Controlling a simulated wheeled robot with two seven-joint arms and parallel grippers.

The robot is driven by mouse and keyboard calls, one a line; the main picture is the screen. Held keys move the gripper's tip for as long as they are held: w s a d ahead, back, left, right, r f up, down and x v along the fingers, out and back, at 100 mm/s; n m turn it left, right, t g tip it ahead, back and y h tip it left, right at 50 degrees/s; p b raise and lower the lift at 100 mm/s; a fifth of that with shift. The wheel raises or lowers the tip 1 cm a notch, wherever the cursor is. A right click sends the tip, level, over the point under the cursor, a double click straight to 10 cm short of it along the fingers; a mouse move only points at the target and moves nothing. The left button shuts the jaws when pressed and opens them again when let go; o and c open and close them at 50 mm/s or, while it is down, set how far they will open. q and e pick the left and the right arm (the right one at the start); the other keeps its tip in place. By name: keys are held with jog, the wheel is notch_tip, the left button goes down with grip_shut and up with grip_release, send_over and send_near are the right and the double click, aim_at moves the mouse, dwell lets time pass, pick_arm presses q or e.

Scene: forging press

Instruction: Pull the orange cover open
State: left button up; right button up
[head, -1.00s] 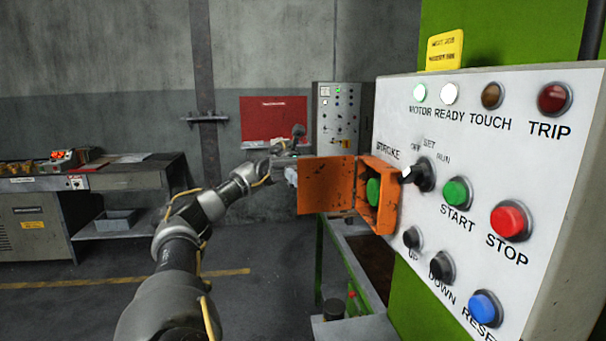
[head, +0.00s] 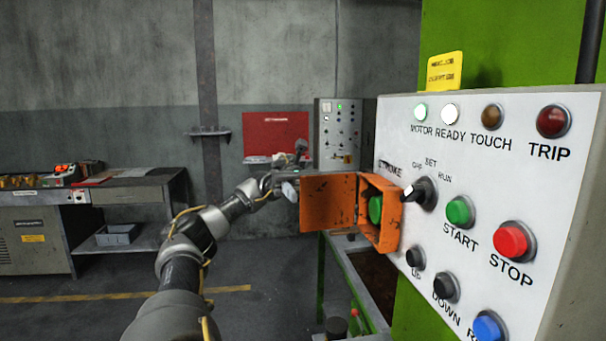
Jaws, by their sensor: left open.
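The orange cover (head: 328,204) stands swung open to the left of its orange box (head: 386,236) on the white control panel. A green button (head: 376,209) shows inside the box. My left gripper (head: 289,188) is at the far left edge of the cover, partly behind it. Its jaws are open; the fingers are small in view, and whether they touch the cover I cannot tell. My right gripper is not in view.
The white panel (head: 447,145) carries a selector switch (head: 420,192), a green START button (head: 459,211), a red STOP button (head: 512,240) and other buttons and lamps. A grey cabinet (head: 340,125) stands behind the cover. A workbench (head: 120,190) is at left.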

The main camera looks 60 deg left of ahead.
pick_arm(q)
jog(key=s+d+r+b, duration=0.4)
jog(key=s+d+r, duration=0.4)
jog(key=d+r, duration=0.3)
jog(key=shift+d+r, duration=0.35)
jog(key=shift+r, duration=0.3)
